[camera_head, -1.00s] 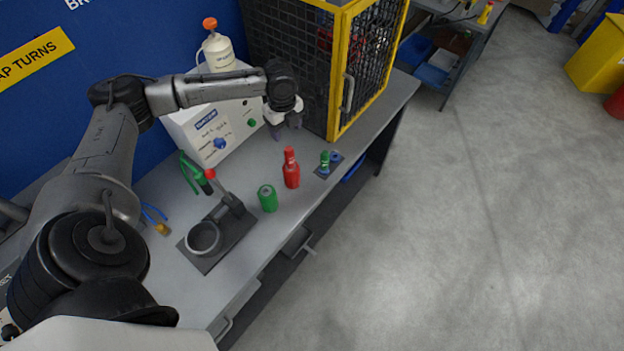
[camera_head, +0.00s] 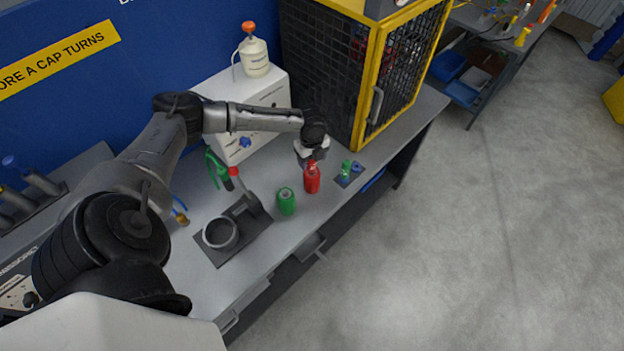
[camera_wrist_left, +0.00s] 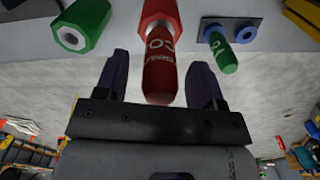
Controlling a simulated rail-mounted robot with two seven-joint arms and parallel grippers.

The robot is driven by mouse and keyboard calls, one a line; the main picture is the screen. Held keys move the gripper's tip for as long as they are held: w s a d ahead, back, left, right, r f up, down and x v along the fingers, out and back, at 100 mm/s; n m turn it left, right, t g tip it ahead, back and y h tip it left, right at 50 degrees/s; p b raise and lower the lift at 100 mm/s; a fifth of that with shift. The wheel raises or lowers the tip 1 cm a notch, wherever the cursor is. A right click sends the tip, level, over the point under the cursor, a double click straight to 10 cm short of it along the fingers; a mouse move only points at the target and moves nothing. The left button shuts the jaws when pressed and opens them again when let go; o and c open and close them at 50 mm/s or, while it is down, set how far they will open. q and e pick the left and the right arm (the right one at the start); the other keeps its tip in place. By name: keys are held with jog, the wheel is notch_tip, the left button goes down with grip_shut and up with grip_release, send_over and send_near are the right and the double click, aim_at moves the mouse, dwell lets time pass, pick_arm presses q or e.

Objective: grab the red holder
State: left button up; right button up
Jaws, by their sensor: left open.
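The red holder (camera_head: 311,186) stands upright on the grey bench, with a red cartridge (camera_wrist_left: 160,75) marked "CO" in its top. In the left wrist view, the holder's six-sided red body (camera_wrist_left: 158,12) shows at the top edge, partly cut off. My left gripper (camera_head: 312,160) is open, above and just behind the holder in the head view. In the left wrist view, its two dark fingers (camera_wrist_left: 160,66) lie on either side of the cartridge, with gaps visible on both sides. My right gripper is not in view.
A green holder (camera_head: 286,201) stands left of the red one. A small plate (camera_head: 354,179) with a green cartridge (camera_head: 346,168) is to the right. A black stand with a ring (camera_head: 220,233) is at front left. A yellow-framed cage (camera_head: 365,85) rises behind.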

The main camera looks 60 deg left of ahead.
pick_arm(q)
jog(key=shift+f, duration=0.85)
jog(key=shift+c, duration=0.4)
grip_shut()
jog(key=shift+r, duration=0.15)
